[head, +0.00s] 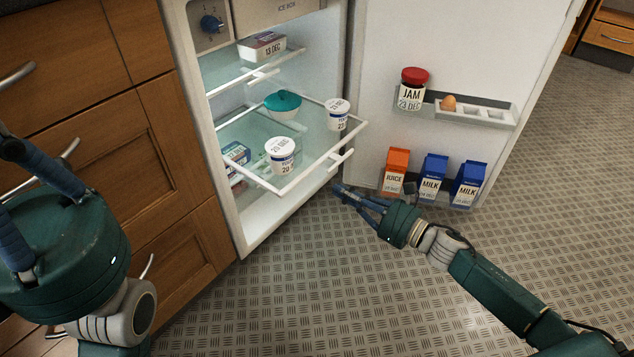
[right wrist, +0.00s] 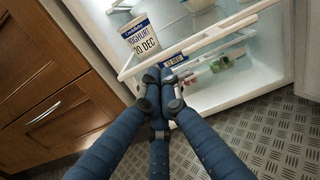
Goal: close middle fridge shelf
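The middle fridge shelf, a glass pane in a white frame (head: 326,157), sticks out of the open fridge (head: 226,200). On it stand a yoghurt tub (head: 281,157) near the front left, another tub (head: 338,115) at the right and a teal-lidded bowl (head: 283,106) farther back. My right gripper (head: 340,192) is in front of and below the shelf, its fingers pointing at the fridge. My left gripper (head: 8,180) has spread fingers, partly cut off, before the cabinets, holding nothing visible.
The fridge door (head: 440,50) stands wide open at the right, with a jam jar (head: 412,90), an egg (head: 449,103) and cartons (head: 432,178). Wooden cabinets (head: 100,130) flank the fridge on the left. An upper shelf holds a dated box (head: 262,46). The floor is clear.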

